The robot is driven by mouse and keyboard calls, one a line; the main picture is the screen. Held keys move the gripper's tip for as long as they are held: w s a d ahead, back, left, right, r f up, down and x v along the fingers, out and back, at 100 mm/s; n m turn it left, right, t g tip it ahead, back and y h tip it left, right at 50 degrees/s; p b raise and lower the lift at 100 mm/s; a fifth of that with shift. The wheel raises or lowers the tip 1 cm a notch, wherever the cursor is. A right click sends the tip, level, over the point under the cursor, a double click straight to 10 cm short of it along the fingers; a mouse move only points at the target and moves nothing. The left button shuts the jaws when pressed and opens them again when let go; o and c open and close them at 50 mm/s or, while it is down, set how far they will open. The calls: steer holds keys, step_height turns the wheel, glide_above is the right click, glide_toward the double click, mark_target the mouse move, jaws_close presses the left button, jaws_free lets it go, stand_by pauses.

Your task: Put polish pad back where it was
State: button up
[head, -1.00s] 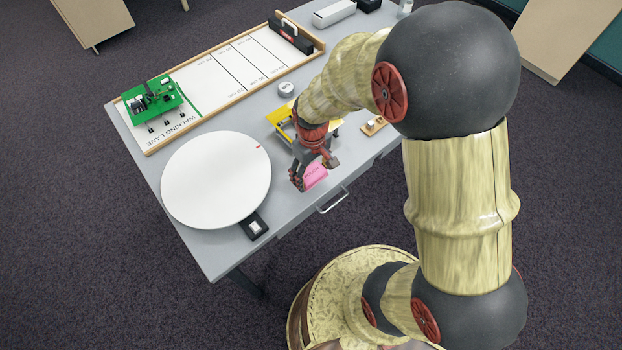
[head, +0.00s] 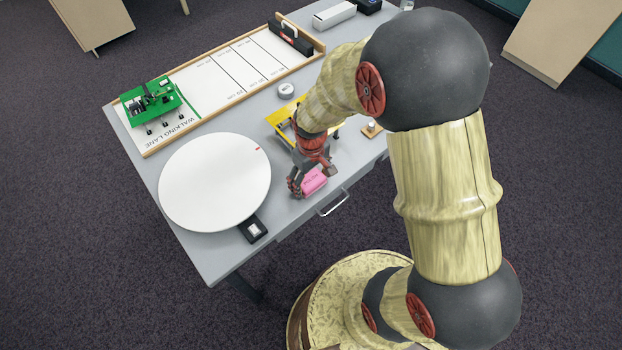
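The polish pad, a pink block (head: 314,182), is at the front edge of the grey table, above the drawer handle. My gripper (head: 311,181) points down over it, with a dark finger at each end of the pad. The fingers appear closed on the pad. The gripper covers part of its upper side. I cannot tell whether the pad touches the tabletop.
A white round disc (head: 214,182) and a small black device (head: 252,229) lie to the left. A yellow tray (head: 283,121) is behind my gripper, partly hidden by my arm. The walking lane board (head: 215,110) with a green walker (head: 150,98) fills the back.

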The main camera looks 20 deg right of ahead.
steer(key=shift+o, duration=0.7)
step_height(320, 180, up, 12)
steer(key=p, duration=0.4)
step_height(320, 180, up, 12)
steer(key=m+t, duration=0.1)
steer(key=t, duration=0.1)
glide_above(311, 179)
steer(key=s, duration=0.3)
steer(key=s+r+m+t, duration=0.2)
steer(key=s+r+t, duration=0.1)
steer(key=s+r, duration=0.8)
steer(key=shift+r+m+t, duration=0.2)
steer(key=shift+m+t, duration=0.1)
